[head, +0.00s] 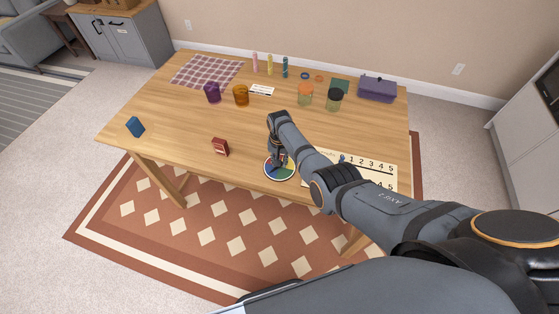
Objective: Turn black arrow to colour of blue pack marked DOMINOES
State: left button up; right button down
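A round spinner disc (268,174) with coloured sectors, blue and yellow among them, and a pale rim lies near the table's front edge. My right gripper (280,162) points down directly over the disc, at or just above its surface. It covers much of the disc, and I cannot make out the black arrow. Whether the fingers are open or shut is too small to tell. A small blue pack (135,127) stands at the left end of the table; its lettering is not readable. A dark red pack (220,147) stands left of the disc. My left gripper is not in view.
A board with printed numbers (378,168) lies right of the disc, partly behind my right arm. Purple (212,92) and amber (241,95) cups, two jars (305,95), a purple box (377,89) and a checked cloth (207,71) are farther back. The table's left-centre is clear.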

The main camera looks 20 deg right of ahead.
jog(key=shift+m, duration=0.8)
jog(key=c, duration=1.1)
grip_release()
jog(key=shift+c, duration=0.2)
notch_tip(320, 180, up, 12)
